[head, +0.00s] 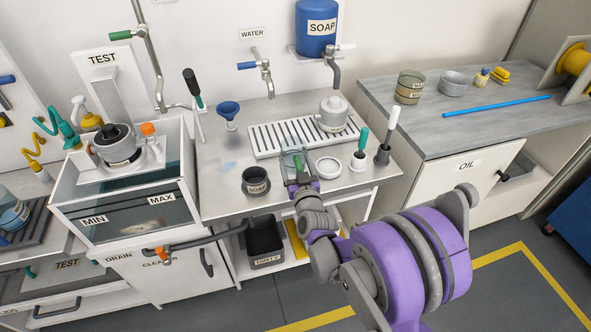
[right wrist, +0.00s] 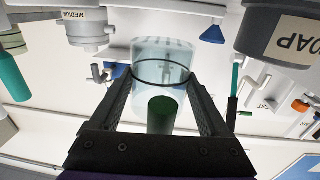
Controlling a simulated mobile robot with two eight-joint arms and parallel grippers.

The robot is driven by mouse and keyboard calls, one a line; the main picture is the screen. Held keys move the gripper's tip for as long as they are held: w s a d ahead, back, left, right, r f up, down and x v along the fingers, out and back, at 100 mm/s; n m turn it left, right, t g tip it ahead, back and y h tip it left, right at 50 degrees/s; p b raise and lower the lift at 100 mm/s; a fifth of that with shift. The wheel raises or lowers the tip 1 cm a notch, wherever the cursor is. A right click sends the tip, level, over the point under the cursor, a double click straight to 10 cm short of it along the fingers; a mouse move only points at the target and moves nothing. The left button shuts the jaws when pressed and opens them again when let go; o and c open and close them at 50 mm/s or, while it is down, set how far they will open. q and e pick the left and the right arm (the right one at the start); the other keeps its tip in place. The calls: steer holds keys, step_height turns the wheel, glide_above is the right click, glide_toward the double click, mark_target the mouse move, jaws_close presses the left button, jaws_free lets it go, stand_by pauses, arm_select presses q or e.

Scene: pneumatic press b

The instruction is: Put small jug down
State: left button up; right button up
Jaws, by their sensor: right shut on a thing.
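The small jug is a clear, see-through vessel (head: 293,147) with a green handle, near the front of the steel worktop, in front of the drain grille. My right gripper (head: 293,172) is shut on it. In the right wrist view, which looks upside down, the clear jug (right wrist: 162,62) has a dark ring around it, and its green handle (right wrist: 160,113) sits between the two fingers. I cannot tell whether the jug's base touches the worktop. My left gripper is not in view.
On the worktop (head: 222,180), a dark SOAP cup (head: 256,183) stands left of the jug and a white dish (head: 328,167) stands right. The slatted grille (head: 270,139) holds a grey pot (head: 333,115). A blue funnel (head: 229,110) stands behind. Some worktop near the SOAP cup is clear.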

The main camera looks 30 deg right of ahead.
mark_target(293, 171)
step_height(293, 171, up, 5)
steer(key=shift+f+p, duration=0.1)
steer(key=shift+p, duration=0.35)
steer(key=shift+a+r, duration=0.3)
steer(key=shift+a, duration=0.05)
steer(key=a+r+p, duration=0.4)
steer(key=a+p, duration=0.6)
steer(key=a, duration=0.4)
steer(key=shift+s+a, duration=0.2)
steer(key=shift+s, duration=0.25)
